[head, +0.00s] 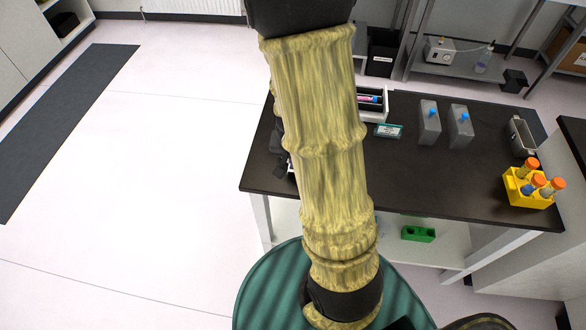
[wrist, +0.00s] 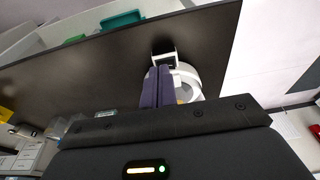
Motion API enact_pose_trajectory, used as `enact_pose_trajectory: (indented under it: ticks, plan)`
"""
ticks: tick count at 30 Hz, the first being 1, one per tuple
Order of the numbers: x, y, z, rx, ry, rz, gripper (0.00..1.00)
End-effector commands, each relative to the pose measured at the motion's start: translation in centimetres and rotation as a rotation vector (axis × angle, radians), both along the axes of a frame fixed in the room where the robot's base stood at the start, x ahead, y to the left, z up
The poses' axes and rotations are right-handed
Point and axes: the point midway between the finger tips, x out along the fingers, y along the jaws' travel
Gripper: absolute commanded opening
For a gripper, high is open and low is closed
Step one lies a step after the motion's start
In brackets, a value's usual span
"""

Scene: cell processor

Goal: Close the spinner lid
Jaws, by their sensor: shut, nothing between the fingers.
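The spinner (wrist: 190,76) is a white, rounded body on the dark table in the wrist view, just right of my fingers and partly hidden by them. A dark piece with a white edge stands at its upper left, just beyond the fingertips; I cannot tell if it is the lid. My gripper (wrist: 158,70) has its two purple-grey fingers together and empty. They overlap the spinner's left side in the picture, and I cannot tell if they touch it. In the head view my arm hides most of the spinner's area, and the lid's angle is unclear.
The dark table (head: 420,185) carries a white open tray (head: 373,116), two grey bottles with blue caps (head: 430,125), a metal container (head: 522,137) and a yellow rack (head: 527,192) of orange-capped tubes. A green holder (head: 418,234) sits on the shelf below.

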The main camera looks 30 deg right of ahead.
Motion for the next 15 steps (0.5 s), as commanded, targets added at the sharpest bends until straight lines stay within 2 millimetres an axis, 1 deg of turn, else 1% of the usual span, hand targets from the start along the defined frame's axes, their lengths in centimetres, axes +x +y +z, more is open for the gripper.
enact_pose_trajectory:
  ticks: [3,5,15]
  plan:
    - [-1.7,1.3,0.6,0.000,-0.001,0.002,0.00]
    - [-1.8,1.4,0.4,-0.003,-0.004,0.002,0.00]
    - [-2.8,2.2,0.8,-0.006,-0.006,0.005,0.00]
